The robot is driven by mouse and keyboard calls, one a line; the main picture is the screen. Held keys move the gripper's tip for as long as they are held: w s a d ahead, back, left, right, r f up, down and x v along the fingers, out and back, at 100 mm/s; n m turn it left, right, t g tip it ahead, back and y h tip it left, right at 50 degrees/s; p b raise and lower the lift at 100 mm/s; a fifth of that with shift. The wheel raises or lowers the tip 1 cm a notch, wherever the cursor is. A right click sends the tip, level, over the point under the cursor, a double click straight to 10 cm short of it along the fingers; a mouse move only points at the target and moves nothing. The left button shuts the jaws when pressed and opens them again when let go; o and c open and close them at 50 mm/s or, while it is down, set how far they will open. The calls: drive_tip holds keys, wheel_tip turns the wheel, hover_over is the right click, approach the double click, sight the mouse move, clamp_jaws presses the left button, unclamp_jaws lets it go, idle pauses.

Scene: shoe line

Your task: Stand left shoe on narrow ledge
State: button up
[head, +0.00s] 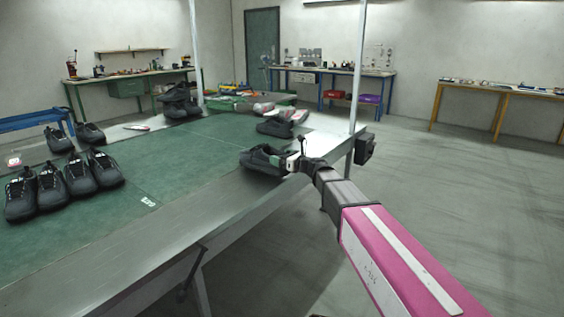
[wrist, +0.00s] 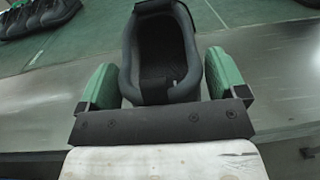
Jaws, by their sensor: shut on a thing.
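A dark shoe (head: 262,159) is at the right end of the metal front strip of the table. My gripper (head: 292,161) is at its heel end. In the wrist view the shoe (wrist: 161,50) lies between the two green fingers of my gripper (wrist: 161,84), its opening facing up and its heel towards my palm. The fingers are closed against its sides. The narrow ledge seems to be the bare metal strip (head: 130,252) along the table's front edge. Whether the sole touches the metal is hidden.
The green table top (head: 150,175) carries several dark shoes (head: 62,183) at the left and others (head: 180,100) at the back. Another dark shoe (head: 274,127) stands just behind mine. A metal post (head: 359,65) rises at the table's right end. The strip left of my shoe is clear.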

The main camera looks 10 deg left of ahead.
drive_tip(key=shift+f, duration=0.8)
drive_tip(key=o, duration=1.2)
drive_tip(key=shift+s+d, duration=0.1)
drive_tip(key=shift+d, duration=0.05)
drive_tip(key=v, duration=1.1)
drive_tip(key=shift+s+d+r, duration=0.1)
drive_tip(key=shift+s+d, duration=0.1)
drive_tip(key=shift+d, duration=0.05)
